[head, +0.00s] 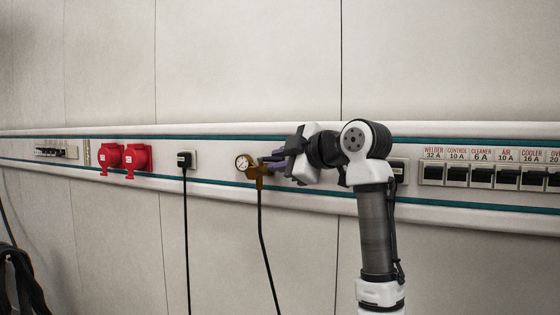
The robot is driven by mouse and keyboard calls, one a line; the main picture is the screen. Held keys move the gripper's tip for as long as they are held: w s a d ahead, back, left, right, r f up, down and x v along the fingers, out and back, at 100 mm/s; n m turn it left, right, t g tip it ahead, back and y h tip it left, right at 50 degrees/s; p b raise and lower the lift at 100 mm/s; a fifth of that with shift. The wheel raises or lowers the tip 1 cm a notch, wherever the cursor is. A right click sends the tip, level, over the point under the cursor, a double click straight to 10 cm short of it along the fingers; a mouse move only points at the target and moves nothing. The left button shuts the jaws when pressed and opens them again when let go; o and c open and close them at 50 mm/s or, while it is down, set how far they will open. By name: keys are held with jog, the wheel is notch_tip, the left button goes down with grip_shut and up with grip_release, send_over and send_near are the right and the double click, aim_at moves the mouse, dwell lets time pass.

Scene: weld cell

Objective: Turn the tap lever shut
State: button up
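The brass tap (257,172) is mounted on the wall rail in the head view, with a round white gauge (242,162) on its left and a dark hose (262,235) hanging from it. My gripper (268,159) reaches in from the right, its dark fingertips at the tap's upper right side. I cannot tell whether they touch it. The tap lever cannot be made out clearly; the gripper covers that side. A purple-blue part (279,172) shows just below the fingers, and what it belongs to is unclear. The finger gap is too small to judge.
The rail (220,139) runs across the pale wall. Left of the tap are a black plug with a hanging cable (184,159) and two red sockets (136,158). Right of my arm is a row of labelled breakers (482,176). The wall above is bare.

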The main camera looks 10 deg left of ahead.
jog(key=b+v, duration=0.4)
jog(key=v, duration=0.9)
jog(key=shift+s+d+r, duration=0.2)
jog(key=shift+d, duration=0.15)
